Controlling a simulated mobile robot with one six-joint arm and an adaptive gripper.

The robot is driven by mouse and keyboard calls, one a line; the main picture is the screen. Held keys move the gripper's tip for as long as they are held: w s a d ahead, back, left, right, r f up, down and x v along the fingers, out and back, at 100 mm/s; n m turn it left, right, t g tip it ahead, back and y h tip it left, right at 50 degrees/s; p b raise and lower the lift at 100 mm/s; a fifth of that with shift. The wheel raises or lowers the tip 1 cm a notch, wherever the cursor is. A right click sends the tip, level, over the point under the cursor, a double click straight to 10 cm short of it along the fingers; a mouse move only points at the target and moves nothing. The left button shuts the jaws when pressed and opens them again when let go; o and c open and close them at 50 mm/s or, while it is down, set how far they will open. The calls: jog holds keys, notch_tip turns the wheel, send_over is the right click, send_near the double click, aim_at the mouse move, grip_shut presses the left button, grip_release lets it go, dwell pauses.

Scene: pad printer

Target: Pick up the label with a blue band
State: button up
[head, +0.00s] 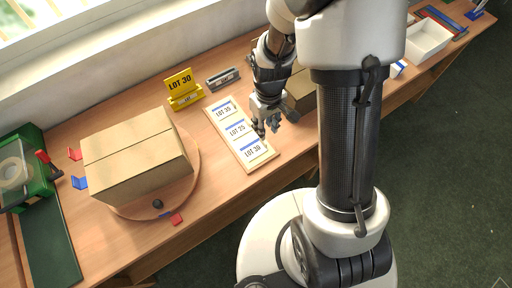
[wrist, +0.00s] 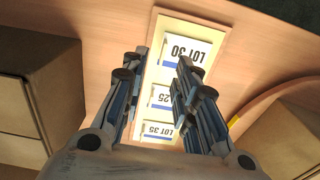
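A pale wooden tray (head: 266,159) on the bench holds three white labels in a row. The nearest reads LOT 30 (head: 253,151), the middle one LOT 25 (head: 237,130), the far one LOT 35 (head: 222,112). In the wrist view, LOT 30 (wrist: 187,48), LOT 25 (wrist: 163,97) and LOT 35 (wrist: 157,131) each show a blue band along one edge. My gripper (head: 263,132) is open and empty above the tray, near the LOT 25 and LOT 30 labels. In the wrist view its fingers (wrist: 156,72) stand apart on either side of the label row.
A yellow LOT 30 sign (head: 180,84) and a small grey holder (head: 223,78) stand behind the tray. A large cardboard box (head: 138,158) sits on a round turntable (head: 194,170) to the left. Another box (head: 301,88) is close right of my gripper. A white bin (head: 428,40) is far right.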

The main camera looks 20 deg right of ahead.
aim_at(254, 148)
jog(key=f+b, duration=0.1)
jog(key=f, duration=0.1)
jog(key=f+b, duration=0.1)
jog(key=f, duration=0.2)
jog(key=f+b, duration=0.1)
jog(key=f, duration=0.1)
jog(key=shift+w+a+f, duration=0.2)
jog(key=shift+a+f, duration=0.15)
jog(key=shift+r, duration=0.1)
grip_shut()
